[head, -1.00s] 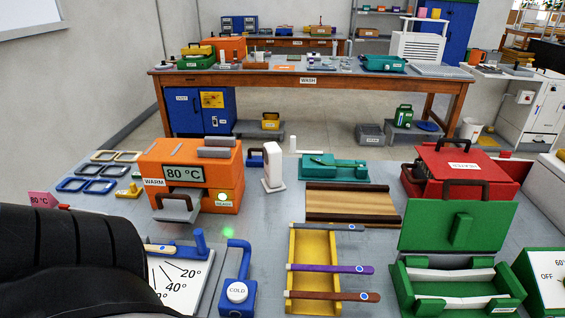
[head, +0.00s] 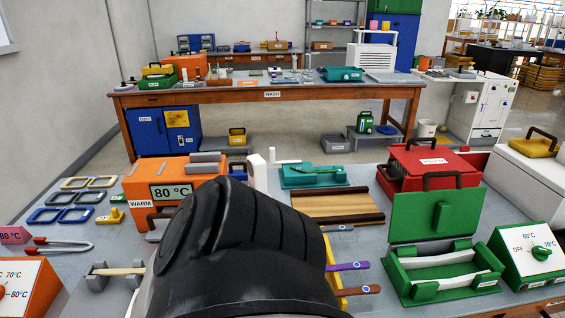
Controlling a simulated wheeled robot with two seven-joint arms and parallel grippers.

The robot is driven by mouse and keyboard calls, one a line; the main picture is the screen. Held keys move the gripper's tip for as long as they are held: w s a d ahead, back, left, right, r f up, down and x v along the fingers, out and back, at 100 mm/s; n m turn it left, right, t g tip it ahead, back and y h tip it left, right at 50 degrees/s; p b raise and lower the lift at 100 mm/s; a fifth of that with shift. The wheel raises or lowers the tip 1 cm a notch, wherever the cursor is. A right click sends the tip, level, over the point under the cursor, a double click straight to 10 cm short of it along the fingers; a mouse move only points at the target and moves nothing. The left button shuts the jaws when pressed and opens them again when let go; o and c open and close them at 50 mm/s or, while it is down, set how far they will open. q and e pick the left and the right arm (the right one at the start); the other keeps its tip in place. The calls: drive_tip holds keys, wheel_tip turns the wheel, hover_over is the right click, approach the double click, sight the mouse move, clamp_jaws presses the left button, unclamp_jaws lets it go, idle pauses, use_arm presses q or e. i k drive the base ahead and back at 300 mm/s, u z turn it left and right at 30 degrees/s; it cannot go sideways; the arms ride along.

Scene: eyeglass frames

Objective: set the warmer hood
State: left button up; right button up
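The orange warmer (head: 142,187), labelled WARM and reading 80 °C, stands at the left of the near bench. Its upper body has a grey bar on top (head: 203,157). My black arm covers its right front, so its lower front is mostly hidden. Part of a grey piece shows at its lower front. I cannot tell whether the hood is fully shut. My arm rises from the bottom centre. Neither gripper's fingers are in view.
Pairs of blue and tan frames (head: 75,198) lie left of the warmer. Red-tipped tweezers (head: 62,245) and an orange dial box (head: 30,290) are at the front left. A teal tool (head: 313,174), striped board (head: 330,207), open green case (head: 445,268) and red box (head: 432,163) fill the right.

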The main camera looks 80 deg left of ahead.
sight(157, 226)
drive_tip(key=k, duration=1.65)
drive_tip(key=u, duration=0.1)
